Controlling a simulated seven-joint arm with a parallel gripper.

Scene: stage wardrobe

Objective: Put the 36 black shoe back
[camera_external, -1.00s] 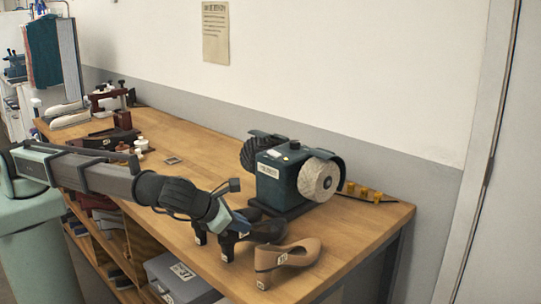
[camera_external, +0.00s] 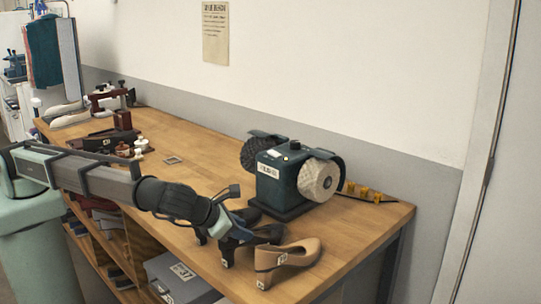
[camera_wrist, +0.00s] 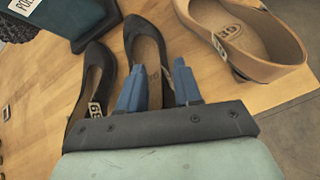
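Two black heeled shoes stand side by side on the bench beside a tan one. In the wrist view the left black shoe (camera_wrist: 97,68) has a small number tag, turned and hard to read, perhaps 36. The middle black shoe (camera_wrist: 146,45) lies between the fingers of my gripper (camera_wrist: 158,90); its tag, by the right finger, is unreadable. The fingers are apart, one on each side of this shoe; I cannot tell whether they touch it. In the external view my gripper (camera_external: 238,228) is low over the black shoes (camera_external: 266,233) and hides part of them.
The tan shoe (camera_external: 287,262) stands close on the right, near the bench's front edge. A polishing machine (camera_external: 285,175) with two brush wheels stands behind the shoes. Shelves below hold a grey box (camera_external: 180,278) and other shoes. The bench middle (camera_external: 195,175) is mostly clear.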

